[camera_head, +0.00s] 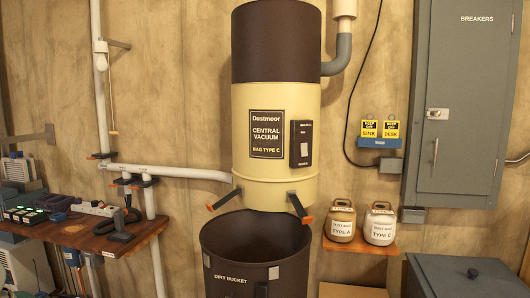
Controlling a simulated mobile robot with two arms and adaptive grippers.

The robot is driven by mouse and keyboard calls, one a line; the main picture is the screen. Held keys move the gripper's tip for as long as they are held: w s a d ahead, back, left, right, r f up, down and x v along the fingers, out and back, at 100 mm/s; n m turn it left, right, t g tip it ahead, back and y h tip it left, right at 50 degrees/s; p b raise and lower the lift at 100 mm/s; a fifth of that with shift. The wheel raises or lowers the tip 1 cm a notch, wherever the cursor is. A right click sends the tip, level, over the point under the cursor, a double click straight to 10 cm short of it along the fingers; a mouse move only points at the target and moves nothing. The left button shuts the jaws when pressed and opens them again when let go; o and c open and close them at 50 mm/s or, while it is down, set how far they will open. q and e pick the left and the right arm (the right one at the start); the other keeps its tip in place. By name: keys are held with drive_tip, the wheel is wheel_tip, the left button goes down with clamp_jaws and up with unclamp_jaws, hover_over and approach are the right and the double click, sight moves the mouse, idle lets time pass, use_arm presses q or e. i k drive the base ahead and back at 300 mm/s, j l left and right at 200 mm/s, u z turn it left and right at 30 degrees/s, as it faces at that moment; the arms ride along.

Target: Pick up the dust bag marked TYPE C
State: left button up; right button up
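The dust bag marked TYPE C (380,225) is whitish, with a label on its front and a handle-like top. It stands upright on a small wooden wall shelf (360,244), right of the vacuum. The tan dust bag marked TYPE A (340,221) stands close on its left. The central vacuum (275,180) hangs on the wall and its plate reads BAG TYPE C. Neither of my grippers is in view.
A dark dirt bucket (230,279) stands under the vacuum, left of the shelf. A grey breaker cabinet (462,100) is above right. A grey box (465,284) with a dark knob sits lower right. A cluttered wooden bench (95,240) is at left.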

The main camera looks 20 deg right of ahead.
sight(379, 224)
drive_tip(key=z, duration=1.45)
